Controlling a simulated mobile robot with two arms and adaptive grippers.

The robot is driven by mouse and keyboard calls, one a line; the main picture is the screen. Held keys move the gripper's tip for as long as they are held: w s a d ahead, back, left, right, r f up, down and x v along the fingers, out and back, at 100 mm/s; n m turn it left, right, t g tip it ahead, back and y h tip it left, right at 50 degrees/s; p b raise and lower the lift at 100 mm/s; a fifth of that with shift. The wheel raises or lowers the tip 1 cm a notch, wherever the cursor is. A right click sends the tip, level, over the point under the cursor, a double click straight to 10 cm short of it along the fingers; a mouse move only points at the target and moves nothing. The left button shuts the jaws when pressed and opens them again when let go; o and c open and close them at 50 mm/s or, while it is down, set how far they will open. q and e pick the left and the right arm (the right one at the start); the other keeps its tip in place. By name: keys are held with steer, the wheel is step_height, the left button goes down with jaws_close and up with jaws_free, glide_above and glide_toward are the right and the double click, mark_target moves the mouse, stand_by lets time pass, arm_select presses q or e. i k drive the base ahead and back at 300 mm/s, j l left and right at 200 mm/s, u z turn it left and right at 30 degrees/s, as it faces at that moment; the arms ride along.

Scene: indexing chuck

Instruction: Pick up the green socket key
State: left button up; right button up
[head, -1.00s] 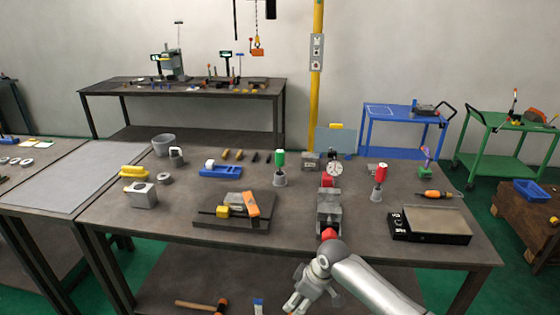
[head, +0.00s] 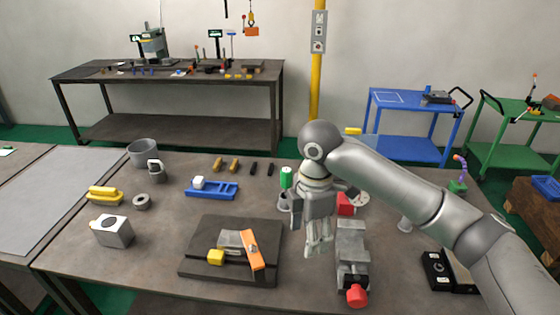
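The green socket key (head: 287,177) stands upright toward the back middle of the workbench. My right gripper (head: 319,250) points down in front and to the right of the key, over the bench between the dark base plate and the grey vise. Nothing visible is in its fingers, but how far apart they are is unclear. It does not appear to hold the key. My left gripper is not in view.
The grey vise (head: 352,245) with a red knob (head: 357,296) stands close right of my gripper. A blue tray (head: 212,191) is left of the key. My arm hides much of the right side.

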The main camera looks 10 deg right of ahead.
mark_target(286, 173)
steer(key=i, duration=1)
